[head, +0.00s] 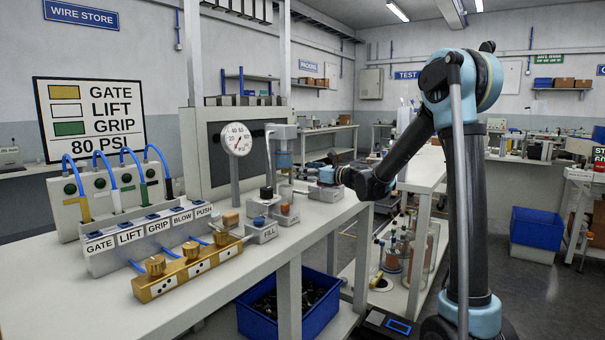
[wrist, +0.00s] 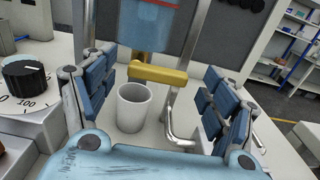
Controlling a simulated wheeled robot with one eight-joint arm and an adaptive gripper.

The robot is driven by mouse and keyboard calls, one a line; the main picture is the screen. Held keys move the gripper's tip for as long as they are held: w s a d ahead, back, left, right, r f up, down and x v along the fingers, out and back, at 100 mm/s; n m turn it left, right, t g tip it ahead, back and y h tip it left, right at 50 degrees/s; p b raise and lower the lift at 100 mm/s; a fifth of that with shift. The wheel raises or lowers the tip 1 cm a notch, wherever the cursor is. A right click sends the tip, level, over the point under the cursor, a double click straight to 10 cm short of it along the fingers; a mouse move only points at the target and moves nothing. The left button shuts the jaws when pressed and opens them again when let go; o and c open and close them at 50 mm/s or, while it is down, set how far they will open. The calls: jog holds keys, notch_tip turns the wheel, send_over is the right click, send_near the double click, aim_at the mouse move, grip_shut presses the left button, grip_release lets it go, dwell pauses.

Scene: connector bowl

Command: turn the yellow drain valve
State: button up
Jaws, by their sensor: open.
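The yellow drain valve (wrist: 160,75) shows in the wrist view as a short bar handle lying crosswise below a blue-tinted vessel (wrist: 158,32). My gripper (wrist: 161,68) is open, with one blue-padded finger to the left of the valve and one to the right. The fingers hold nothing, and whether either touches the valve I cannot tell. In the head view my gripper (head: 312,168) is above the bench beside the filling stand (head: 283,150). The valve cannot be made out there.
A white cup (wrist: 133,107) stands below the valve, between my fingers in the picture. A bent metal pipe (wrist: 170,120) is right of the cup. A black dial knob (wrist: 25,80) is at left. A pressure gauge (head: 236,139) stands left of the filling stand.

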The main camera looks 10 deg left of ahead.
jog(key=shift+w+a, duration=0.25)
jog(key=shift+a, duration=0.45)
jog(key=c, duration=1.1)
jog(key=shift+o, duration=0.2)
